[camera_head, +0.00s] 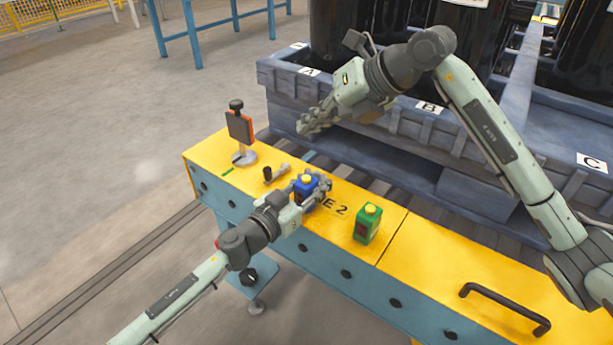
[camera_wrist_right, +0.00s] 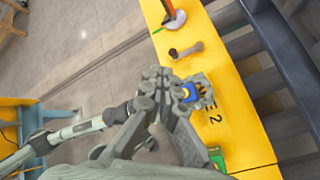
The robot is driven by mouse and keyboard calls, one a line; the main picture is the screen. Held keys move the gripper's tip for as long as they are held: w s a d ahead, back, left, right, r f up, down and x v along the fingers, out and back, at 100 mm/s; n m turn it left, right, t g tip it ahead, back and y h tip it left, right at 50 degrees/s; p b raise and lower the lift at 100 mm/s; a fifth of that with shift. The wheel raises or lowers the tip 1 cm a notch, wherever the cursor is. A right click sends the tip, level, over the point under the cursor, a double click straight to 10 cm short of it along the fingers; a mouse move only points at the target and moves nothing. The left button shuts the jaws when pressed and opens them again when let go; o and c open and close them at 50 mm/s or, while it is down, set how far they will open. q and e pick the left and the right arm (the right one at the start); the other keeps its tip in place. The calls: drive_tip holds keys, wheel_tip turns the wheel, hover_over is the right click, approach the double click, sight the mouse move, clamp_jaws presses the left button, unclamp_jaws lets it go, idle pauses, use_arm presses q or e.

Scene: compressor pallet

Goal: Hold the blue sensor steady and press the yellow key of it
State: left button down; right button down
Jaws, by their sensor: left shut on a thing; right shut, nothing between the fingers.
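The blue sensor (camera_head: 304,188) stands on the yellow bench top, with its yellow key (camera_head: 307,180) on its top. My left gripper (camera_head: 312,191) is shut around the blue sensor from the lower left. In the right wrist view the blue sensor (camera_wrist_right: 190,93) shows partly, behind my right gripper and between the left fingers. My right gripper (camera_head: 306,123) is shut and empty, in the air above and beyond the blue sensor, near the blue pallet. In the right wrist view my right gripper (camera_wrist_right: 160,78) covers part of the left gripper.
A green sensor (camera_head: 367,224) with a yellow key stands to the right on the yellow bench (camera_head: 350,185). A stand with an orange-edged dark panel (camera_head: 240,127) and a small grey and black part (camera_head: 276,173) are at the left. A blue pallet (camera_head: 400,130) lies behind. A black handle (camera_head: 505,308) is at the right.

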sight(310, 179)
drive_tip(key=shift+f, duration=0.1)
drive_tip(key=shift+f, duration=4.3)
drive_tip(key=shift+f, duration=0.15)
drive_tip(key=shift+f, duration=0.3)
drive_tip(key=shift+f, duration=0.45)
drive_tip(key=shift+r, duration=0.9)
